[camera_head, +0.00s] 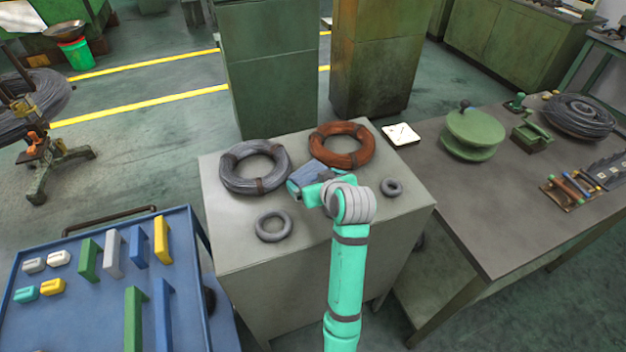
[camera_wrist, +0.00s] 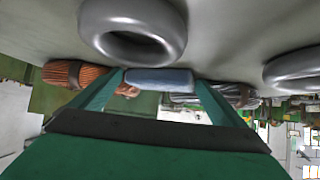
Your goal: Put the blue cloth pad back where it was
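The blue cloth pad (camera_head: 305,177) is at the end of my arm, over the light metal cabinet top (camera_head: 235,235), just in front of the gap between the large grey coil and the orange-brown coil. In the wrist view the pad (camera_wrist: 160,79) spans the space between my two green fingers, and its ends meet the fingertips. My gripper (camera_wrist: 160,86) is shut on it. In the head view my gripper (camera_head: 312,184) partly covers the pad. I cannot tell whether the pad touches the cabinet top.
The large grey coil (camera_head: 226,174), orange-brown coil (camera_head: 362,150) and two small grey rings (camera_head: 260,228) (camera_head: 384,190) lie on the cabinet top. A blue tray (camera_head: 60,257) with coloured blocks stands left. A dark workbench (camera_head: 480,215) with a green spool (camera_head: 473,130) stands right. Green cabinets rise behind.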

